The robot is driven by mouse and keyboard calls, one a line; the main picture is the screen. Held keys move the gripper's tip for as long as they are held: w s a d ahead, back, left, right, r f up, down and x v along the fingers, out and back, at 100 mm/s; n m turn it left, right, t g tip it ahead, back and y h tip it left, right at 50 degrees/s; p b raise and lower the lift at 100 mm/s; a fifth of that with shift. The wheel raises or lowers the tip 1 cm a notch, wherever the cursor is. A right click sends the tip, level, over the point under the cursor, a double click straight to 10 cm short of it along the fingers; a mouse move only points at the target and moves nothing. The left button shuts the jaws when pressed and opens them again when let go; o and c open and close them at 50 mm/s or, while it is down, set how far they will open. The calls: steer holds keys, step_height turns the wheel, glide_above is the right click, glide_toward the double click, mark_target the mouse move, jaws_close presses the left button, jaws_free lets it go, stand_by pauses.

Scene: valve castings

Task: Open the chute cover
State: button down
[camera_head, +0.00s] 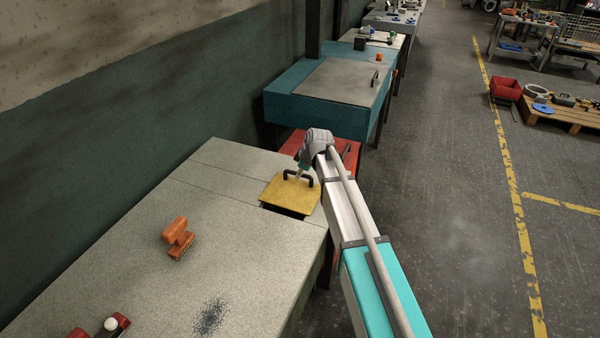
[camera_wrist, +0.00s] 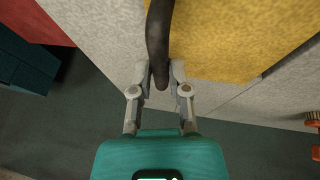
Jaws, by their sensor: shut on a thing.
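The chute cover is a yellow plate (camera_head: 290,194) with a black arched handle (camera_head: 312,180) on the grey bench top. A dark opening (camera_head: 284,211) shows along the cover's near edge, so the cover lies over only part of it. In the wrist view, my gripper (camera_wrist: 160,75) is shut on the black handle (camera_wrist: 158,28), one finger on each side of the bar, and the yellow cover (camera_wrist: 235,40) lies beside it. In the head view, my gripper's fingers are small and partly hidden by my wrist.
An orange brush (camera_head: 178,237) lies on the grey bench (camera_head: 150,222), with a dark speckled patch (camera_head: 210,316) nearer. A red surface (camera_head: 293,142) and a teal bench (camera_head: 318,112) stand beyond. The bench top left of the cover is clear.

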steer(key=w+d, duration=0.1)
steer(key=w, duration=0.2)
steer(key=w+d, duration=0.1)
steer(key=w, duration=0.2)
steer(key=w+d, duration=0.1)
steer(key=w, duration=0.2)
steer(key=shift+w+d, duration=0.15)
steer(key=c, duration=0.6)
jaws_free()
steer(key=shift+s, duration=0.2)
